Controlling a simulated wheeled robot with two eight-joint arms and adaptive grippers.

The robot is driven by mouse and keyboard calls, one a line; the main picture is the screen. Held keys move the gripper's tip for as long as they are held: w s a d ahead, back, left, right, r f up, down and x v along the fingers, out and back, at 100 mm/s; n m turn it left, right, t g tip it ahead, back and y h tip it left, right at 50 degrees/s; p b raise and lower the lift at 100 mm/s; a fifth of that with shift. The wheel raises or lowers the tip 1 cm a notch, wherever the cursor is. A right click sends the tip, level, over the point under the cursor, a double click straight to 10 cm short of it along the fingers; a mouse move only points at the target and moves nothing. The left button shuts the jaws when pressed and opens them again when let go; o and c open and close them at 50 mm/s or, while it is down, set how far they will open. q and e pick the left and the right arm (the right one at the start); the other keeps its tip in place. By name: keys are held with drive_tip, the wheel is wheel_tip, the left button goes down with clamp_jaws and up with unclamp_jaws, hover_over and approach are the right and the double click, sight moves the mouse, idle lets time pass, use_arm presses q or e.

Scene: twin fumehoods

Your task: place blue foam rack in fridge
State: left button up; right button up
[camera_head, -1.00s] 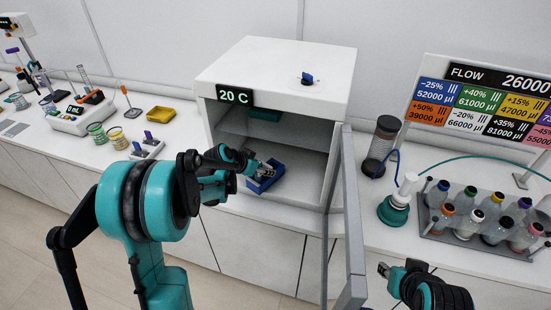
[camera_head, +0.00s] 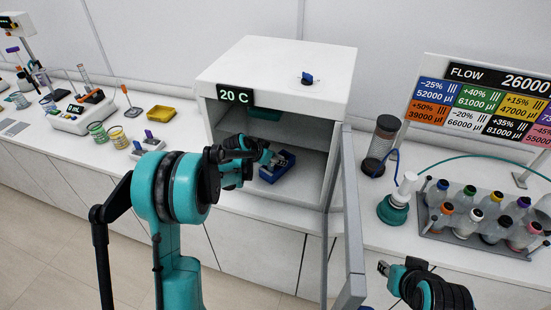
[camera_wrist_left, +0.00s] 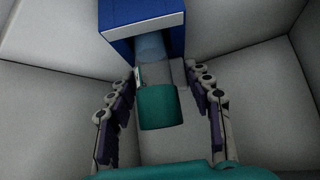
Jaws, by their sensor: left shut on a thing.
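The blue foam rack (camera_head: 278,167) is inside the open fridge (camera_head: 277,70), low and near the front opening. In the left wrist view the rack (camera_wrist_left: 145,18) is at the top, with a teal-capped tube (camera_wrist_left: 158,107) standing out of it. My left gripper (camera_head: 266,158) reaches into the fridge at the rack. Its fingers (camera_wrist_left: 161,76) lie on both sides of the tube, with the tips close to the rack; it is shut on the tube. The exact contact is partly hidden by the cap. My right gripper (camera_head: 384,268) is at the lower right, away from the rack.
The open fridge door (camera_head: 347,220) stands out at the right of the opening. A shelf and a teal item (camera_head: 264,114) are above the rack. A bottle rack (camera_head: 462,238) and pump (camera_head: 394,207) stand on the counter at right.

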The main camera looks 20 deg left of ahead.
use_arm(q)
drive_tip(key=shift+f, duration=0.1)
drive_tip(key=o, duration=1.2)
drive_tip(key=shift+r, duration=0.25)
drive_tip(key=s+a+p, duration=0.1)
drive_tip(key=s+a, duration=0.4)
drive_tip(key=s, duration=0.6)
drive_tip(key=s+d+r+n+g+y, duration=0.1)
drive_tip(key=s+d+r, duration=0.25)
drive_tip(key=s, duration=0.25)
drive_tip(key=s+d+r+n+y, duration=0.1)
drive_tip(key=s+d+r, duration=0.2)
drive_tip(key=s+r, duration=0.25)
drive_tip(key=s+d+n+y, duration=0.1)
drive_tip(key=s+d+n, duration=0.1)
drive_tip(key=s, duration=1.2)
drive_tip(key=shift+s+r+n+y, duration=0.25)
drive_tip(key=shift+r+n+y, duration=0.05)
drive_tip(key=shift+r+n, duration=0.15)
